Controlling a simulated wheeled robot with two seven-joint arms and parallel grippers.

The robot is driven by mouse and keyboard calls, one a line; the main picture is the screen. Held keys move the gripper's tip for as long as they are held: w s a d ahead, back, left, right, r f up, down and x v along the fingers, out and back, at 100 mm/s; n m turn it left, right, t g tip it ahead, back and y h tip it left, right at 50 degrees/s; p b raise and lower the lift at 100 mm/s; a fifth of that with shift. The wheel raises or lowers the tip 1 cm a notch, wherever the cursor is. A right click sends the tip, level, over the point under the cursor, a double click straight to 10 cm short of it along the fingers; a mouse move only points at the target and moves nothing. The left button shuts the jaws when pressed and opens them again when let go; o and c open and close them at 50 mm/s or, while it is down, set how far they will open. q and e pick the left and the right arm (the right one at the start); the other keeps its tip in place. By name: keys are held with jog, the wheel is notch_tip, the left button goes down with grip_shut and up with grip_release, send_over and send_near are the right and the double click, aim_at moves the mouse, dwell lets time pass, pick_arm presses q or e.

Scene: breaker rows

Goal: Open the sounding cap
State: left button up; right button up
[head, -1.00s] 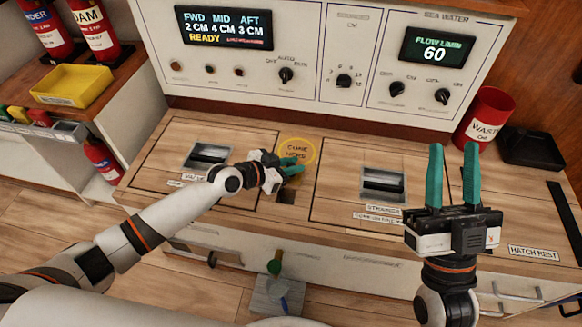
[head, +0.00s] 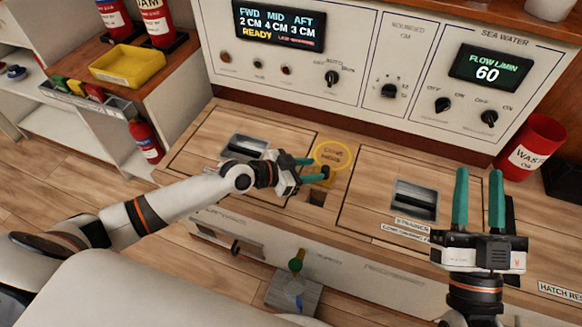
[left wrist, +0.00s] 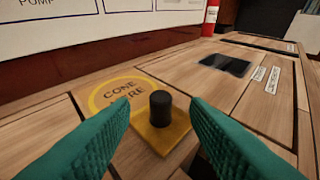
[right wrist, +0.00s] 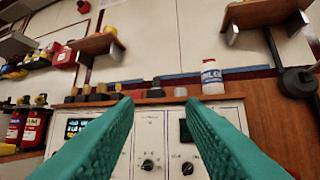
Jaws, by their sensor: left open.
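The sounding cap looks to be the short black knob (left wrist: 160,108) standing upright on a square brass plate (left wrist: 158,138) in the left wrist view. It sits beside the yellow "CONE HERE" ring (left wrist: 118,94), which also shows in the head view (head: 333,156). My left gripper (head: 318,167) is open, its teal fingers reaching toward the knob with one on each side in its wrist view. No contact shows. In the head view the fingers partly hide the plate. My right gripper (head: 479,175) is open and empty, pointing up over the counter's right side.
Recessed latches (head: 415,200) and (head: 244,148) sit in the wooden hatches on either side. A small dark square opening (head: 317,198) lies just in front of the plate. The control panel (head: 400,50) rises behind. A red waste bin (head: 532,145) stands at the right.

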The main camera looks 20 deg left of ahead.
pick_arm(q)
jog(key=v, duration=0.5)
jog(key=shift+a, duration=0.1)
jog(key=shift+s+a+r, duration=0.3)
jog(key=shift+s+a, duration=0.1)
jog(key=shift+s, duration=0.2)
pick_arm(e)
jog(key=shift+w+f+g, duration=0.45)
jog(key=shift+f+g, duration=0.25)
jog(key=shift+f, duration=0.15)
